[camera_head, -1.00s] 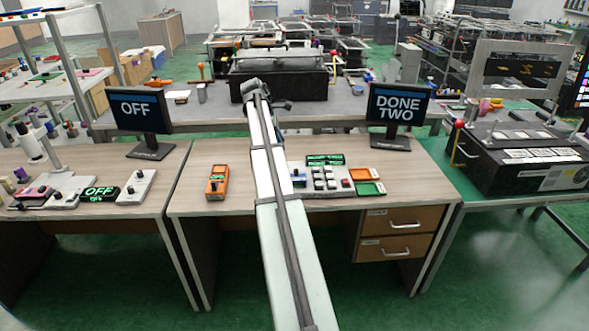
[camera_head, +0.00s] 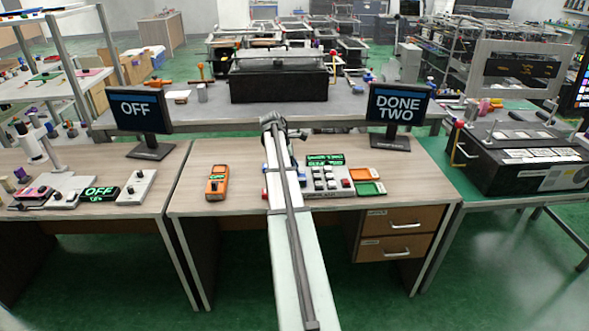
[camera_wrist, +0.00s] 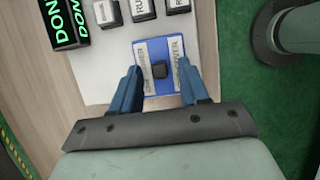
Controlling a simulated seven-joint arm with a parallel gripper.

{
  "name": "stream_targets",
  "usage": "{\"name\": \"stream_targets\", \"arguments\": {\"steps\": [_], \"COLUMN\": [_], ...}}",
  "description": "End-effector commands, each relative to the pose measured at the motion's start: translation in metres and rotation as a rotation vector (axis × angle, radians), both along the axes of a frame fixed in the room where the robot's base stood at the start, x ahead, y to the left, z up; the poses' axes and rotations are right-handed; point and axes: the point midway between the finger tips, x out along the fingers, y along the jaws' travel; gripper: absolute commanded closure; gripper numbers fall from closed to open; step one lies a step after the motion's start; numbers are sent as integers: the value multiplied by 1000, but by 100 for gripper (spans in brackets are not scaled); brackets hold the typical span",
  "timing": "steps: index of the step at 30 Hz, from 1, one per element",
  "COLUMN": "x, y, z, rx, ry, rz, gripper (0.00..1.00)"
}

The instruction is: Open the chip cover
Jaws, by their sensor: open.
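A blue plate (camera_wrist: 164,48) with pale labels and a small black knob (camera_wrist: 159,71) at its centre lies at the panel's edge in the wrist view. Part of one label seems to read "COVER". My gripper (camera_wrist: 158,82) is open, its two blue fingers at the plate's left and right sides with the knob between them. The fingers appear apart from the knob; their height above the plate is unclear. In the head view the grey control panel (camera_head: 327,190) is on the middle desk, and my arm hides much of its left end.
The panel has several buttons (camera_wrist: 143,9) and a green-lit display (camera_wrist: 62,22). Green and orange trays (camera_head: 368,188) lie to its right. An orange handheld device (camera_head: 217,182) lies left of my arm. A monitor (camera_head: 399,105) reads "DONE TWO". Desk space between device and arm is clear.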

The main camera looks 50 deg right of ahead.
Motion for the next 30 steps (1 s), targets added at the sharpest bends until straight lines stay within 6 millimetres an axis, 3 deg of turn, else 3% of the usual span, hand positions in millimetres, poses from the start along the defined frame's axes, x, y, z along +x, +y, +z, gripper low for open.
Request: {"name": "stream_targets", "arguments": {"steps": [13,27,30], "x": [-2,-2,-2], "y": [-2,-2,-2], "z": [-8,-7,-7], "rx": [0,0,0], "ry": [0,0,0], "rz": [0,0,0], "gripper": [55,100,100]}}
